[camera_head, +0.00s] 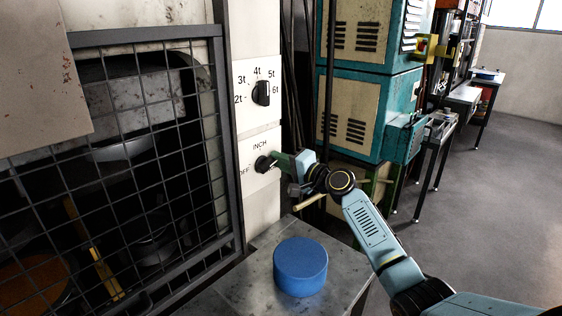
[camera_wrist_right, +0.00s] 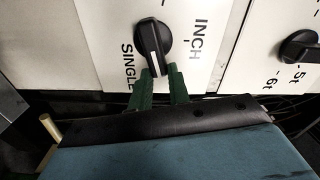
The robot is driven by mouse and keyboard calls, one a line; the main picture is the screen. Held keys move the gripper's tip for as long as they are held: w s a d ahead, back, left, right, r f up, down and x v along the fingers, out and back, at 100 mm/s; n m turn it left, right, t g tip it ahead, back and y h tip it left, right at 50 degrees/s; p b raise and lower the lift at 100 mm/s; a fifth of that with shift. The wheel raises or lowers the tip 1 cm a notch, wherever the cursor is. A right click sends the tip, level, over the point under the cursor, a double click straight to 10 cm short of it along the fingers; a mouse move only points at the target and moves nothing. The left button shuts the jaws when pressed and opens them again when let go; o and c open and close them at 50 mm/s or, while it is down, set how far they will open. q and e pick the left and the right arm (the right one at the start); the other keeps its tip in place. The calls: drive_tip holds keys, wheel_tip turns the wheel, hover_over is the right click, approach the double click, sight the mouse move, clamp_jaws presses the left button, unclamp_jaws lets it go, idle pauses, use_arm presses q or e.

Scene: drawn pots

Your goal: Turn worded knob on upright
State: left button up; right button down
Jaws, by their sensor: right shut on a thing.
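The worded knob (camera_head: 263,164) is black and sits on the pale upright, with INCH above it and OFF to its left in the head view. In the right wrist view the worded knob (camera_wrist_right: 153,44) has a white line that points down toward the fingers, between the words SINGLE and INCH. My right gripper (camera_head: 276,163) reaches it from the right. Its green fingers (camera_wrist_right: 160,70) are shut on the knob's near end, one on each side. My left gripper is not in view.
A numbered knob (camera_head: 261,93) sits higher on the same upright. A wire-mesh guard (camera_head: 150,150) stands to the left. A blue round block (camera_head: 300,266) lies on the metal table (camera_head: 235,290) below. Teal cabinets (camera_head: 365,110) stand behind my right arm.

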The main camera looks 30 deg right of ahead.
drive_tip(key=c, duration=1.3)
unclamp_jaws()
drive_tip(key=shift+v, duration=6.7)
